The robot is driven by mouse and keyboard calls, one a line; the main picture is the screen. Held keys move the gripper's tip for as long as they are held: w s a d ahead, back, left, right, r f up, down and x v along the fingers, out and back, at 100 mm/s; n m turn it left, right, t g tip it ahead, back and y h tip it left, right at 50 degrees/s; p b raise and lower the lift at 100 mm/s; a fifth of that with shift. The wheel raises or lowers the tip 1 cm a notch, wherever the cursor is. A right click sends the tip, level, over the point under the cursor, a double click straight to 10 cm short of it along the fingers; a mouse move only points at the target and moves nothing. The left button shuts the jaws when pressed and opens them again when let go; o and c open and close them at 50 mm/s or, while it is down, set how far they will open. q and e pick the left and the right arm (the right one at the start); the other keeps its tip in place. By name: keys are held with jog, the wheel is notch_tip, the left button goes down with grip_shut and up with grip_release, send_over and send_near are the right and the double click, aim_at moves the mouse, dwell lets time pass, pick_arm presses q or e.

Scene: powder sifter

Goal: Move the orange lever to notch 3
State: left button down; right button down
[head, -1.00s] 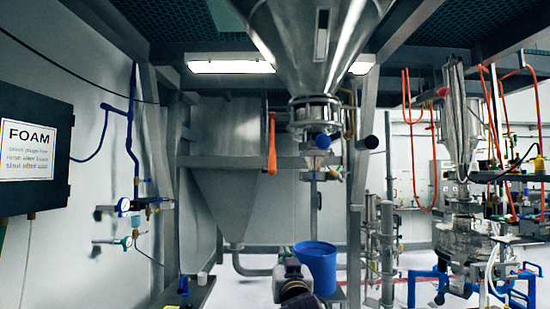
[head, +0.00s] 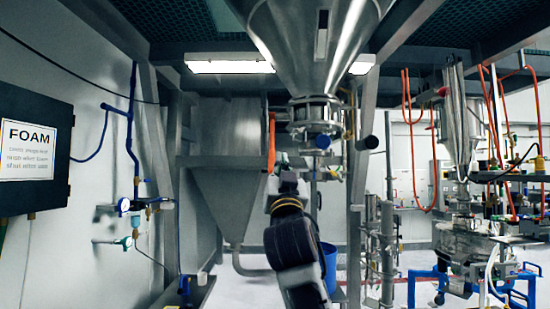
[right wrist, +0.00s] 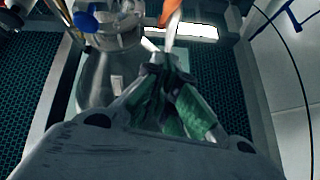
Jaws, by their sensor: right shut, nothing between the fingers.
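The orange lever (head: 271,140) hangs nearly upright beside the outlet of the big steel hopper in the head view. Its lower end is close to my right gripper (head: 287,178), which has come up from below and partly overlaps it in the picture. In the right wrist view the orange lever (right wrist: 168,12) shows at the top edge, beyond my right fingertips (right wrist: 172,66). Those fingers, with green pads, are shut and empty. I cannot tell whether they touch the lever. No notch numbers can be read. My left gripper is out of view.
The steel hopper (head: 318,45) with its clamped outlet and blue knob (head: 322,142) is just right of the lever. A blue bucket (head: 328,262) stands below, partly behind my arm. A steel frame post (head: 357,200) stands to the right.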

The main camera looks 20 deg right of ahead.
aim_at(275, 157)
jog(key=shift+w+r, duration=0.1)
jog(key=shift+w, duration=0.05)
jog(key=shift+w+d+r+p, duration=0.4)
jog(key=shift+w+p, duration=0.55)
jog(key=shift+w, duration=0.85)
jog(key=shift+w+d+r+p, duration=0.25)
jog(key=shift+w+r+p, duration=0.55)
jog(key=shift+w, duration=1)
jog(key=shift+w+d+r+p, duration=0.35)
jog(key=shift+w+p, duration=0.7)
jog(key=shift+w, duration=0.75)
jog(key=shift+f, duration=0.15)
